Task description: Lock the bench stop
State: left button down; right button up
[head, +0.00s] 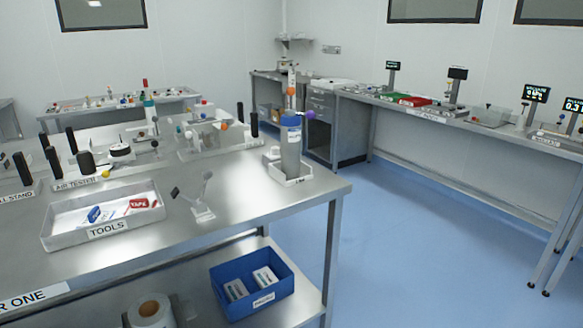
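Neither of my grippers shows in the head view. I cannot pick out with certainty which item is the bench stop. A small white stand (203,213) with two thin tilted arms, one ending in a dark pad, sits on the near steel bench (250,205), right of the tools tray. Several black upright handles (53,160) stand on fixtures along the bench's left and far side. A grey cylinder with a blue band (290,150) stands upright in a white square holder (292,178) near the bench's right corner. Its lock state cannot be seen.
A white tray labelled TOOLS (107,228) holds small items on the near bench. A blue bin (252,284) and a paper roll (150,310) are on the lower shelf. A long side bench (460,125) runs along the right wall. The blue floor (420,240) between is clear.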

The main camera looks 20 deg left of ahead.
aim_at(208, 174)
jog(key=z, duration=0.3)
jog(key=i, duration=0.85)
jog(key=u, duration=0.7)
jog(key=i, duration=0.45)
jog(key=u, duration=0.4)
